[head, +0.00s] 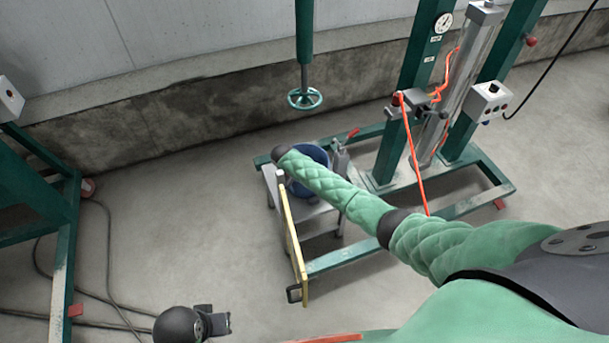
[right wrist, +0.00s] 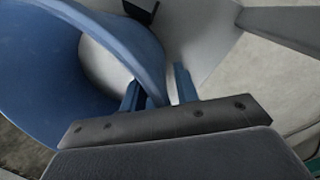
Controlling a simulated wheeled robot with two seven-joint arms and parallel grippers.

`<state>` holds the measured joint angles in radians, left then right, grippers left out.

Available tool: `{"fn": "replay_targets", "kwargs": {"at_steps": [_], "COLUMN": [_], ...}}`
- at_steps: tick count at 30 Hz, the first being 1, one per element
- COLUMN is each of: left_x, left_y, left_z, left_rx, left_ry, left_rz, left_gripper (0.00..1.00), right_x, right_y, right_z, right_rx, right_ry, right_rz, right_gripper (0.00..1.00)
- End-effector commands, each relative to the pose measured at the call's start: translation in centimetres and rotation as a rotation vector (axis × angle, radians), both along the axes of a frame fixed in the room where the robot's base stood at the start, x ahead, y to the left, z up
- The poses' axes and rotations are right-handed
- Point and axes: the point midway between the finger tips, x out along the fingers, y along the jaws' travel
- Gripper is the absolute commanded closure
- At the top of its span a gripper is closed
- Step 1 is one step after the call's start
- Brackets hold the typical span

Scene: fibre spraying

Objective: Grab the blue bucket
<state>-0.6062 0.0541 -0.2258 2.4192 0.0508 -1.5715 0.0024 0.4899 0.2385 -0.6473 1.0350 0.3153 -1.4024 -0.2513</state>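The blue bucket (head: 315,154) stands on a grey metal stand (head: 308,209) in the head view, partly hidden behind my right arm. In the right wrist view its curved blue wall (right wrist: 145,45) fills the upper left, with its pale inside beyond. My right gripper (right wrist: 158,92) is at the bucket's rim, its two fingers apart with the lower end of the blue wall between them. A gap shows beside the right finger. In the head view the right fingers are hidden. The dark end of my left arm (head: 215,322) is low at the left, away from the bucket; its fingers are unclear.
A yellow bar (head: 293,240) runs along the stand's near side. A green machine frame (head: 405,110) with an orange hose is behind to the right. A green handwheel (head: 305,98) hangs above. Cables (head: 108,250) lie on the floor at left. Floor between is clear.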

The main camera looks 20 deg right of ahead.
Motion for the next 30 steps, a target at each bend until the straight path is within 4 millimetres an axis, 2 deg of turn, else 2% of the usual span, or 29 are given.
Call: {"fn": "replay_targets", "kwargs": {"at_steps": [4,8,9,30], "left_x": [-0.04,-0.02,-0.01,0.08], "left_y": [-0.01,-0.02,-0.02,0.00], "left_z": [-0.02,-0.01,-0.01,0.04], "left_rx": [0.000,0.000,0.000,0.001], "left_ry": [0.000,-0.001,-0.001,-0.004], "left_rz": [0.001,0.001,0.001,-0.002], "left_gripper": [1.00,1.00,1.00,1.00], "right_x": [0.01,0.01,0.01,-0.01], "right_y": [0.00,-0.01,-0.01,0.02], "right_z": [0.03,0.04,0.04,0.05], "right_rx": [0.000,0.000,0.000,0.000], "right_ry": [0.000,0.000,0.000,0.000], "right_rz": [0.000,0.000,0.000,0.000], "right_gripper": [0.72,0.97,1.00,1.00]}}
